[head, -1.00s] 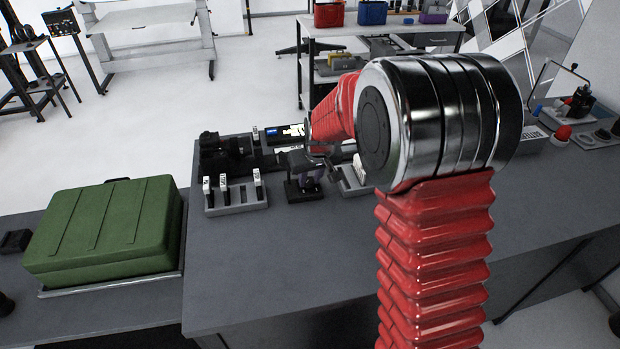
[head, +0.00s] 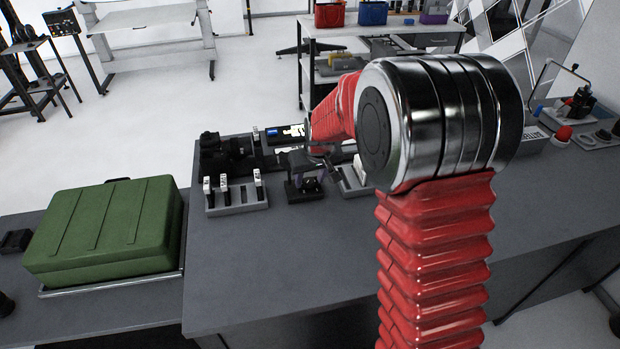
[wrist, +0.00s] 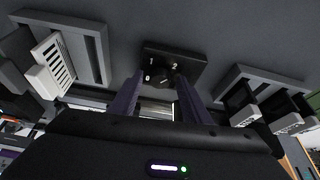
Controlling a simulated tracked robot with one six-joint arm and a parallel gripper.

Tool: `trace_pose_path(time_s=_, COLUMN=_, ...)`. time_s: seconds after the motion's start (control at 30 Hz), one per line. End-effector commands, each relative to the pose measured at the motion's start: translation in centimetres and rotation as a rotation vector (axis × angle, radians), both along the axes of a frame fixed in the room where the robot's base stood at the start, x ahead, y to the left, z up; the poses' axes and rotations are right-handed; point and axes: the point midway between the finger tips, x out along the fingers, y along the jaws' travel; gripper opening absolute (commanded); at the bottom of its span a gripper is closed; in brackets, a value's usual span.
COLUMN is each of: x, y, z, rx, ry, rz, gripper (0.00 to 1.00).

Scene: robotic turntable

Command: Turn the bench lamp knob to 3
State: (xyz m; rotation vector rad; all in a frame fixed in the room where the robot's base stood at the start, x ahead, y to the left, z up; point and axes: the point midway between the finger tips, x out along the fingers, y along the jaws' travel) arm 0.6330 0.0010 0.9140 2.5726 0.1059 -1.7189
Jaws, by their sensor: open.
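The knob box (wrist: 183,62) is a small black block, with labels 0, 1 and 2 showing in the wrist view. The label 3 is not visible; the right finger covers that side. The round dark knob (wrist: 161,76) has a pale mark that slants up to the right; I cannot tell which label it points to. My gripper (wrist: 160,82) is open, one purple finger on each side of the knob, and I cannot tell whether they touch it. In the head view my gripper (head: 306,172) is over the black box (head: 304,190) on the bench.
A grey rack (head: 238,207) with upright white-topped pieces stands left of the box. Pale-topped parts (head: 352,180) stand close on its right. Dark equipment (head: 222,152) is behind. The front of the grey bench (head: 270,260) is clear. A green case (head: 105,230) lies farther left.

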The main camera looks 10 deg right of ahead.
Motion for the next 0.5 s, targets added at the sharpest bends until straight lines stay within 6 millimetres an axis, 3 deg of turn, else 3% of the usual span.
trace_pose_path(time_s=0.27, x=-0.6, y=-0.1, z=1.7, rx=0.0, ry=-0.002, rz=0.0, gripper=0.43)
trace_pose_path(time_s=0.5, x=-1.9, y=-0.2, z=4.8, rx=-0.001, ry=-0.003, rz=0.0, gripper=0.43)
